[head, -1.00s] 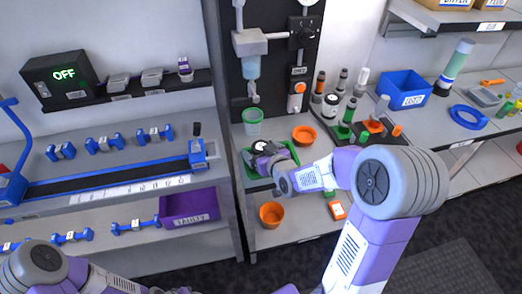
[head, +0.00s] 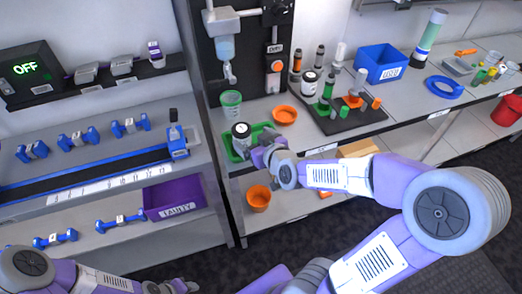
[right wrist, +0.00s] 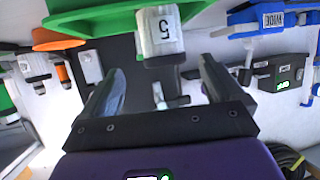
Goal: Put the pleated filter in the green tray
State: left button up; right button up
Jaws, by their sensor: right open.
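The pleated filter (head: 241,137), a short pale cylinder with a dark, white-marked top, stands upright in the green tray (head: 229,150). In the right wrist view the filter (right wrist: 160,32) shows pale ribbed sides and a label "5", against the green tray (right wrist: 100,20). My right gripper (head: 258,154) is at the tray's right front, beside the filter. In the right wrist view its two fingers (right wrist: 160,85) are spread, with the filter beyond their tips and nothing held. My left gripper (head: 175,287) shows only partly at the bottom edge; its jaws are unclear.
A green cup (head: 231,104) stands behind the tray under a dispenser. A black rack (head: 345,118) with several bottles and fittings stands farther right.

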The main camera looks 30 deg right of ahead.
jog(key=shift+b+v, duration=1.6)
jog(key=shift+v, duration=0.75)
jog(key=shift+a, duration=0.15)
